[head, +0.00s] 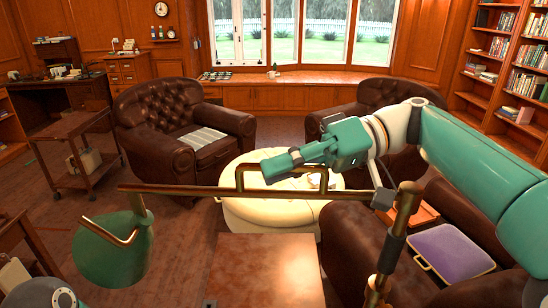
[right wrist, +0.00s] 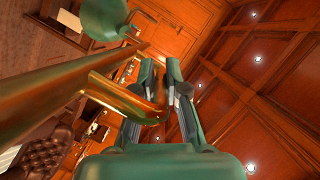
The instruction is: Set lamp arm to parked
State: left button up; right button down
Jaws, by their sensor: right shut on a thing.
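The brass lamp arm (head: 190,189) reaches left from an upright brass post (head: 408,200), roughly level. A green lampshade (head: 112,250) hangs at its left end. A raised brass handle (head: 240,178) stands on the arm's middle. My right gripper (head: 270,167) is at the top of this handle, its fingers shut on it. In the right wrist view the handle's brass bar (right wrist: 157,92) runs between the fingers of the gripper (right wrist: 159,75), and the shade (right wrist: 103,17) shows beyond. My left gripper is not in view.
A round cream ottoman (head: 265,212) stands beyond the lamp arm. A wooden surface (head: 265,270) lies below it. Leather armchairs (head: 150,110) stand around, one holding a purple case (head: 452,252). A wooden trolley (head: 65,150) is at left. Floor shows between them.

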jog(key=shift+s+f+g, duration=0.2)
jog(key=shift+s+g, duration=0.1)
jog(key=c, duration=1.5)
grip_release()
jog(key=shift+o, duration=0.2)
jog(key=shift+r, duration=0.1)
jog(key=shift+v, duration=3.8)
